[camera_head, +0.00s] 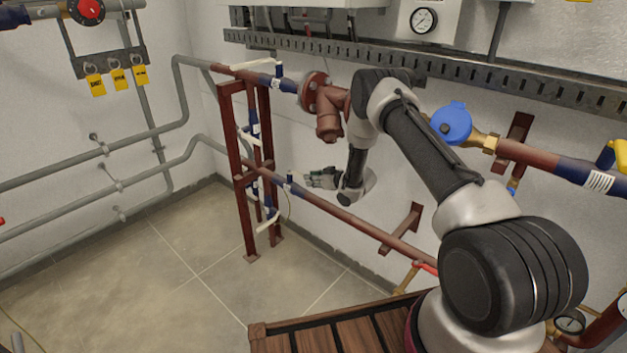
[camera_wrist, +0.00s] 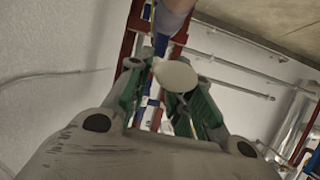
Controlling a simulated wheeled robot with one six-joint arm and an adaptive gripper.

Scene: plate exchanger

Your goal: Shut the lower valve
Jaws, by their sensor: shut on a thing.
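The lower valve (camera_head: 289,180) is a blue body on the lower dark red pipe, beside the red frame. In the head view my gripper (camera_head: 309,179) is just to its right, and the valve's handle is hidden or too small to make out. In the wrist view my gripper (camera_wrist: 166,88) has its green-padded fingers on either side of a pale, rounded handle end (camera_wrist: 177,76) and is shut on it. The blue pipe part (camera_wrist: 165,43) lies just beyond the handle in that view.
An upper valve with a pale lever (camera_head: 252,66) sits on the upper pipe. The red frame (camera_head: 238,170) stands left of my gripper. A pipe bracket (camera_head: 402,230) juts from the wall, and a wooden-slatted surface (camera_head: 330,338) is in front. The floor at left is clear.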

